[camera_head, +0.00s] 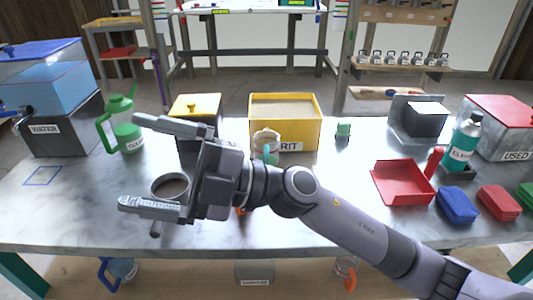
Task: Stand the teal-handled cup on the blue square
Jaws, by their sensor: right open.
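A pale cup (266,138) with a teal handle stands in front of the yellow-rimmed grit box, partly hidden behind my right gripper's body. The blue square (42,176) is an empty outline at the table's left end. My right gripper (134,160) is open above the table, its fingers pointing left toward the square. Nothing is held between the fingers. The cup is behind the gripper's wrist, not between its fingers. My left gripper is not in view.
A round dark-filled vessel (170,186) stands below my right gripper, partly covered by its lower finger. A green jug (122,125), a water tank (55,95) and a yellow-lidded box (196,104) stand behind. A red tray (400,182) is at right. The left front table is clear.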

